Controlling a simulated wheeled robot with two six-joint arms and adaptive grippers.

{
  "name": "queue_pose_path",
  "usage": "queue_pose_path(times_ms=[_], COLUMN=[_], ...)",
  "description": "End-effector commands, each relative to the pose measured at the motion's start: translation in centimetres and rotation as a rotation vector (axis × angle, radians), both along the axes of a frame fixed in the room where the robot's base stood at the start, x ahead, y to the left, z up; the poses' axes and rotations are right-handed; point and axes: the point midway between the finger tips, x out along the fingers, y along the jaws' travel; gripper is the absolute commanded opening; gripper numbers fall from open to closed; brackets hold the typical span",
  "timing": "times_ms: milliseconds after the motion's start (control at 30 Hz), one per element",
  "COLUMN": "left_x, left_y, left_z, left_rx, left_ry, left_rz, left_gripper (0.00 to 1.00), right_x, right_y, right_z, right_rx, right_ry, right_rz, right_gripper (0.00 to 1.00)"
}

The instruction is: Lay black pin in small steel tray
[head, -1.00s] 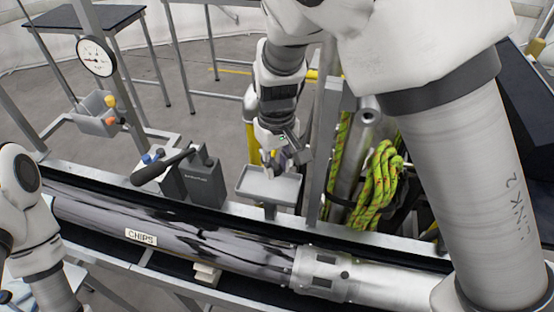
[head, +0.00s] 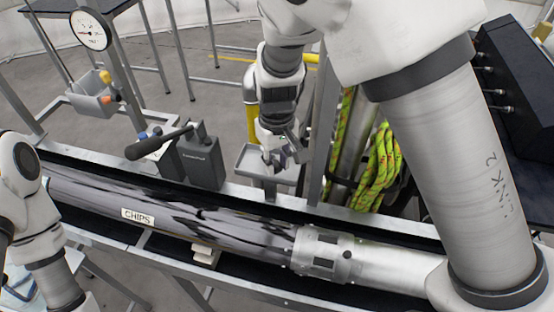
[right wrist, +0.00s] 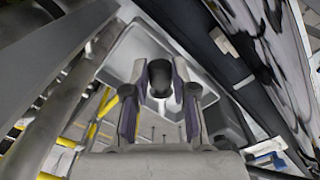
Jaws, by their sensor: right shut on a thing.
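The small steel tray (head: 246,163) stands on a post behind the long tube in the head view. My right gripper (head: 277,163) is low over the tray and hides part of it. In the right wrist view the fingers (right wrist: 160,95) with purple pads are shut on the black pin (right wrist: 160,76), whose dark round end faces the camera. The tray's pale floor and rim (right wrist: 122,58) lie behind the pin there. I cannot tell whether the pin touches the tray floor. My left arm shows at the left edge, but its gripper is out of view.
A long shiny tube marked CHIPS (head: 180,222) lies along the front. A grey block with a black lever (head: 160,143) stands left of the tray. A metal upright (head: 318,140) and coiled green rope (head: 378,170) are close on its right. A grey bin (head: 90,98) hangs further left.

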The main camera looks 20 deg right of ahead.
Motion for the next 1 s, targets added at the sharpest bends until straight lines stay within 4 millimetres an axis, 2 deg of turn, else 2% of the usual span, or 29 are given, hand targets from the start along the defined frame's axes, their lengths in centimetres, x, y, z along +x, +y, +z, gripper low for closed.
queue_pose_path(times_ms=[667, 700, 733, 767, 1000], left_x=[0.01, 0.0, 0.0, 0.01, 0.0], left_y=[0.0, 0.0, 0.0, 0.0, 0.0], left_z=[-0.34, -0.29, -0.28, -0.28, -0.29], left_rx=[0.0, 0.0, 0.0, 0.0, 0.0], left_ry=[0.0, 0.0, 0.0, 0.0, 0.0], left_rz=[0.0, 0.0, 0.0, 0.0, 0.0], left_gripper=[0.4, 0.4, 0.4, 0.4, 0.4], right_x=[0.01, 0.01, 0.01, 0.01, 0.01], right_y=[0.0, 0.0, 0.0, 0.0, 0.0], right_z=[-0.57, -0.5, -0.5, -0.5, -0.51], right_rx=[0.0, 0.0, 0.0, 0.0, 0.0], right_ry=[0.0, 0.0, 0.0, 0.0, 0.0], right_rz=[0.0, 0.0, 0.0, 0.0, 0.0], right_gripper=[0.0, 0.4, 0.51, 0.56, 0.56])
